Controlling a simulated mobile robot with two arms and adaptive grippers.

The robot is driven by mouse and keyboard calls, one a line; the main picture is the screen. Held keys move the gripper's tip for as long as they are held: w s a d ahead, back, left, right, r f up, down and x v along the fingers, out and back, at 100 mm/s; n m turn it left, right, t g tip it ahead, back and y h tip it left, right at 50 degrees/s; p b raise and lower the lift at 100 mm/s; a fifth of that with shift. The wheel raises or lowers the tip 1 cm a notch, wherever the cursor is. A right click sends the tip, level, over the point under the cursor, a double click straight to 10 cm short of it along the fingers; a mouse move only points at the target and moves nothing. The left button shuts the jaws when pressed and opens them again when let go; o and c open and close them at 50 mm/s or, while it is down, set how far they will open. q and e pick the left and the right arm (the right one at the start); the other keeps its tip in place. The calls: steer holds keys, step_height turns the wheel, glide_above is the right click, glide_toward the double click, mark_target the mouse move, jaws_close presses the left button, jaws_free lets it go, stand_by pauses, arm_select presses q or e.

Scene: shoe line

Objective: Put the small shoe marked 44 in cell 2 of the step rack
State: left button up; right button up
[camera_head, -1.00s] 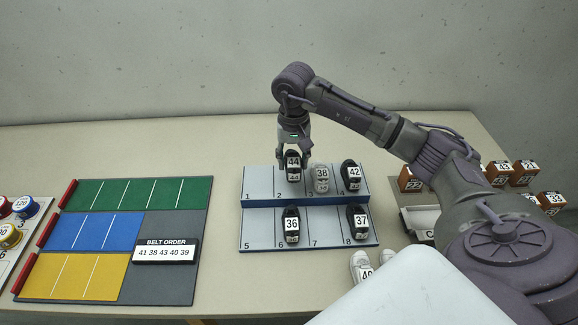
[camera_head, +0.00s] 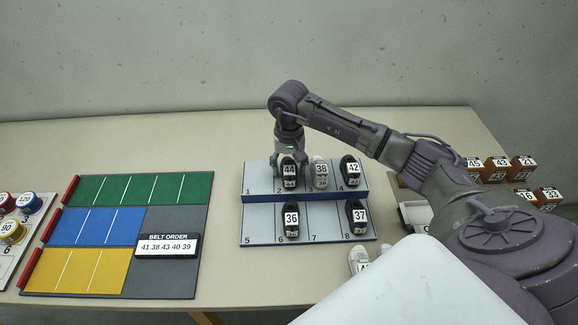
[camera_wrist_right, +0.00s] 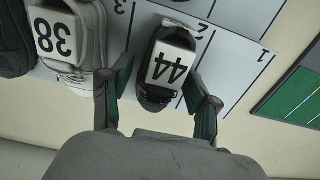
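The small dark shoe marked 44 (camera_head: 289,184) stands in cell 2 of the upper step of the step rack (camera_head: 259,178). Its white label faces the head camera, and the shoe (camera_wrist_right: 163,70) also shows in the right wrist view. My right gripper (camera_head: 289,160) is low over the shoe. In the right wrist view its two fingers (camera_wrist_right: 157,85) stand apart on either side of the shoe, with visible gaps, so it looks open around it. My left gripper is not in view.
Shoe 38 (camera_head: 320,182) stands close beside in cell 3, and shoe 42 (camera_head: 350,182) in cell 4. Shoes 36 (camera_head: 291,229) and 37 (camera_head: 358,226) stand on the lower step. Cell 1 is empty. The belt order board (camera_head: 170,270) lies left; numbered boxes (camera_head: 497,175) stand right.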

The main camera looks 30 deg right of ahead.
mark_target(289, 163)
steer(key=shift+o, duration=0.2)
steer(key=shift+r, duration=0.1)
steer(key=shift+r+p, duration=0.2)
steer(key=shift+p, duration=0.1)
step_height(289, 163, up, 10)
steer(key=b, duration=0.3)
steer(key=shift+r, duration=0.85)
